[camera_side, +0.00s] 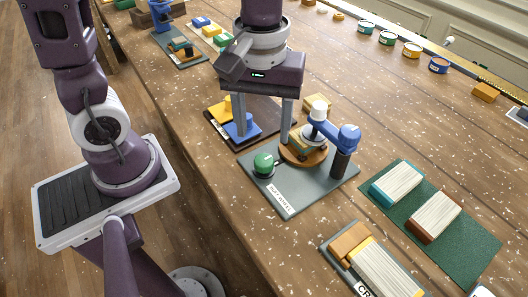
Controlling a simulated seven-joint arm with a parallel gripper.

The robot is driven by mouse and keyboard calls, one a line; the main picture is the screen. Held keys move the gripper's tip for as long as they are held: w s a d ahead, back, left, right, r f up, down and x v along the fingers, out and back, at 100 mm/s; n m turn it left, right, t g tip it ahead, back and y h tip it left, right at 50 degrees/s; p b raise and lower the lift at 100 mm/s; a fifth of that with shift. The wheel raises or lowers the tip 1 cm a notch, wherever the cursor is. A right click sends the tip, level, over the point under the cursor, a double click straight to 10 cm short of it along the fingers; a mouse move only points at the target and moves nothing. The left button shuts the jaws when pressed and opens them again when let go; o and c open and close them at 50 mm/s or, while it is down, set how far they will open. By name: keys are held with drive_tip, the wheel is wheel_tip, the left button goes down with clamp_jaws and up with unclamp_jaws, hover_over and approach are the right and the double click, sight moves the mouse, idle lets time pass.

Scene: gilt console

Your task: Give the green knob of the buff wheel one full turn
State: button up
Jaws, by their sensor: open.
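The buff wheel's grey base plate (314,192) lies on the console with a white label (284,200) on its front edge. The green knob (264,162) is a rounded cap on a dark mount at the plate's left corner. A round wooden disc (318,158) sits beside it, with a block on top. A blue arm (336,131) on a dark post reaches over the disc. My gripper (263,138) is open and empty, pointing down with its fingers wide apart. In this view its fingertips appear above and behind the knob, apart from it; the exact height cannot be told.
A dark board with yellow and blue pieces (241,129) lies behind the left finger. A green mat (466,245) with two book-like blocks is at right. A grey tray with a wooden block (348,243) is in front. Several small tins (387,38) line the far edge.

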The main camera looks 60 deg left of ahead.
sight(264, 160)
wheel_tip(264, 160, down, 7)
drive_tip(key=shift+d+f, duration=0.1)
drive_tip(key=shift+f, duration=0.1)
clamp_jaws()
